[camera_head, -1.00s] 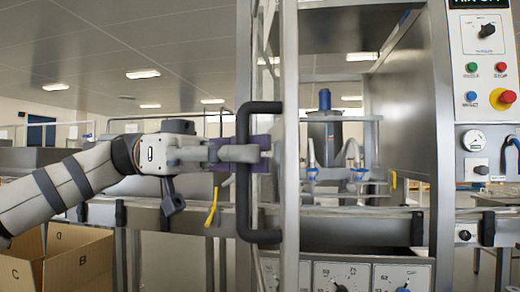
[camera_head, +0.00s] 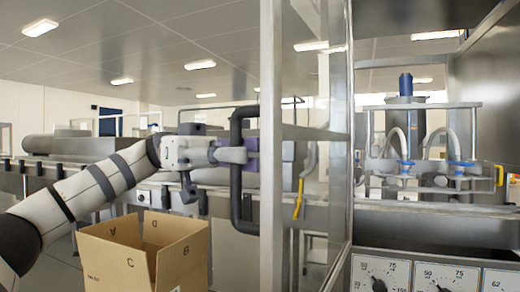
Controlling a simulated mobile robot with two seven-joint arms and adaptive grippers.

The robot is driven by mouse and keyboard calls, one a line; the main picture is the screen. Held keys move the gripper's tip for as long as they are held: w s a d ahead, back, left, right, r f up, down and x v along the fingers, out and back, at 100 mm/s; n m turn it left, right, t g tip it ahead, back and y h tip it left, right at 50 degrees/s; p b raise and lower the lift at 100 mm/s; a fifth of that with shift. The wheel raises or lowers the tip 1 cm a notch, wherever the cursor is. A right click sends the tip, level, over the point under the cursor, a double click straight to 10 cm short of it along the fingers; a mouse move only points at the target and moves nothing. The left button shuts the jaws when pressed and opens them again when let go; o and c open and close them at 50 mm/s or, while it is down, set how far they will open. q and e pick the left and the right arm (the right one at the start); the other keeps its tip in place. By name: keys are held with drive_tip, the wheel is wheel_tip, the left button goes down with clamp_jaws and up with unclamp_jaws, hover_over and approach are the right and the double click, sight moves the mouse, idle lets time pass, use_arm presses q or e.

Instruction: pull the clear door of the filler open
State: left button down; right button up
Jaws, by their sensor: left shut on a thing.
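The clear door (camera_head: 310,170) of the filler stands at an angle, with its metal-framed edge toward me and its see-through panel running back to the filler's frame. Its black bar handle (camera_head: 237,190) stands upright on the left side of the door's front edge. My left gripper (camera_head: 236,153) comes in from the left and is shut on the upper part of the handle. The fingers partly cover the handle there. My right gripper is not in view.
An open cardboard box (camera_head: 180,262) stands below my left arm. Inside the filler are blue-topped nozzles (camera_head: 405,165) and hoses. Dials on a panel (camera_head: 435,274) sit at the lower right. A yellow-handled item (camera_head: 299,200) shows behind the door.

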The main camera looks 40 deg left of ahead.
use_arm(q)
drive_tip(key=shift+a+f, duration=0.25)
drive_tip(key=shift+a, duration=0.6)
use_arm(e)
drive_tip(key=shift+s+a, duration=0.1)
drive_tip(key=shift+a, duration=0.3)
use_arm(q)
drive_tip(key=c, duration=1.6)
unclamp_jaws()
drive_tip(key=shift+r, duration=0.1)
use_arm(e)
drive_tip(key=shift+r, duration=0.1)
use_arm(q)
drive_tip(key=a, duration=0.7)
drive_tip(key=shift+w+a, duration=0.25)
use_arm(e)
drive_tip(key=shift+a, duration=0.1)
